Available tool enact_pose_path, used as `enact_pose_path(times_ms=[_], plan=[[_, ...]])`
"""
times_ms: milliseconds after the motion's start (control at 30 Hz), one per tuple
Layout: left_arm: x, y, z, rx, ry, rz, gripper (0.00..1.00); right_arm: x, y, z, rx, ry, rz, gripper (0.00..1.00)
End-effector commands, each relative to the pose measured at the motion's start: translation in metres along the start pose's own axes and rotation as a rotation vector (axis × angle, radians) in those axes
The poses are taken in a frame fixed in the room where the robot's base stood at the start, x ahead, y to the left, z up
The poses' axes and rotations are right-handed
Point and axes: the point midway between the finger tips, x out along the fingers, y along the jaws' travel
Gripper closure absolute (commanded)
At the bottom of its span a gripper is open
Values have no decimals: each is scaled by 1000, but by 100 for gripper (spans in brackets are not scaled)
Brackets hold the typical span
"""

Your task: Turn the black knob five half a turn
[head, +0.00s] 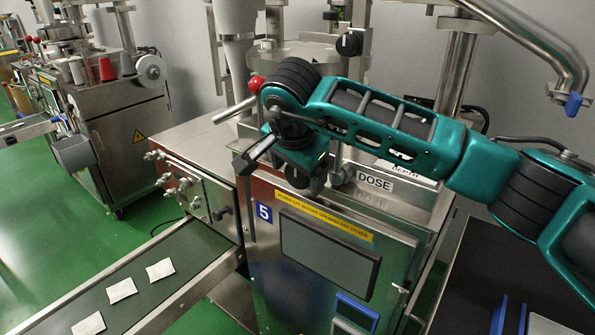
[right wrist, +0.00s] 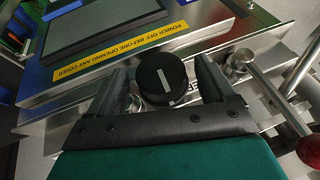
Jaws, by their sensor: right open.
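A round black knob (right wrist: 162,80) with a white line on its face shows in the right wrist view, close to the yellow warning strip of the machine. My right gripper (right wrist: 166,84) is open, with one finger on each side of the knob; I cannot tell whether either finger touches it. In the head view my right gripper (head: 284,172) is over the top front edge of the steel machine (head: 263,265) that carries a blue number 5 label (head: 264,213). There the gripper and arm hide the knob. My left gripper is not in view.
A red-balled lever (head: 256,85) stands close to my right wrist. Another black knob (head: 349,43) sits higher at the back. A dark screen (head: 328,253) is on the machine's front. A conveyor (head: 190,245) with several white teabags (head: 121,290) runs at the left.

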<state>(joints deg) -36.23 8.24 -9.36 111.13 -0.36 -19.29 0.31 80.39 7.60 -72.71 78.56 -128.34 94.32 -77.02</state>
Motion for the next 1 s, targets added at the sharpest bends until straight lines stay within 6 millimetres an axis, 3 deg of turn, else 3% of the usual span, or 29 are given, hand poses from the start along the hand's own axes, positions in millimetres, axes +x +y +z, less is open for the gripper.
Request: enact_pose_path(times_ms=[133, 433, 1000], plan=[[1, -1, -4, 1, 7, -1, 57, 10, 0, 0, -1, 0, 0, 17], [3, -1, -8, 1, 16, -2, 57, 12, 0, 0, -1, 0, -1, 17], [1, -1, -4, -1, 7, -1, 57, 12, 0, 0, -1, 0, -1, 69]])
